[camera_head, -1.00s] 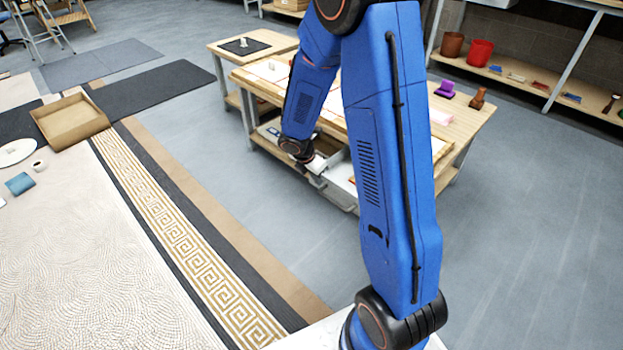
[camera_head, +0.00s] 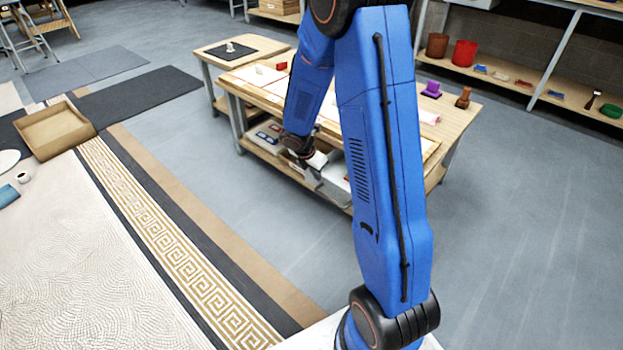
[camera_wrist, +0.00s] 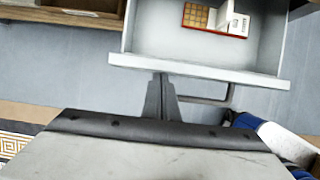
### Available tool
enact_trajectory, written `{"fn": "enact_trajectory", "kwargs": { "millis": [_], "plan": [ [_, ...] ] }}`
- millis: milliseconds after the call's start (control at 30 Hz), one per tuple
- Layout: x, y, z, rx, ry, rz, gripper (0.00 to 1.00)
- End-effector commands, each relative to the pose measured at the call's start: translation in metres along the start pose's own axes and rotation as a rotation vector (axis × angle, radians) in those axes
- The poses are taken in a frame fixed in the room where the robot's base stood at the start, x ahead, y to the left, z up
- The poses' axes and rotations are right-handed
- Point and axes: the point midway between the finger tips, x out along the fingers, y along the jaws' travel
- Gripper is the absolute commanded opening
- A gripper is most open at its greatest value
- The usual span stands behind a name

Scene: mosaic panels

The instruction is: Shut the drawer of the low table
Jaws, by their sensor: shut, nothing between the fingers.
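The low table (camera_head: 452,108) has a light wooden top. Its drawer stands out from the front, partly hidden behind my arm (camera_head: 330,170). In the wrist view the grey-white drawer (camera_wrist: 150,35) is open at the top of the picture, with its front panel (camera_wrist: 200,71) and a dark bar handle (camera_wrist: 228,97) facing me. A red and yellow gridded piece and a white piece (camera_wrist: 218,18) lie inside. My gripper (camera_wrist: 160,80) is shut and empty. Its tips are at the front panel, left of the handle; whether they touch is unclear.
A lower shelf with trays (camera_head: 265,135) lies left of the drawer. A smaller table (camera_head: 205,62) adjoins at the back left. The floor to the right is clear.

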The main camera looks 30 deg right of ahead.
Motion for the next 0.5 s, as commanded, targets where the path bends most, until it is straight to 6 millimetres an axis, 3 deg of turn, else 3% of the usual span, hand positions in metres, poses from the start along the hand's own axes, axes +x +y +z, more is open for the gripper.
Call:
{"fn": "enact_trajectory", "kwargs": {
  "millis": [300,500],
  "plan": [
    [0.027,-0.001,0.066,0.005,0.0,-0.003,0.0],
    [0.039,0.0,0.098,0.004,-0.001,-0.001,0.0]
  ]
}}
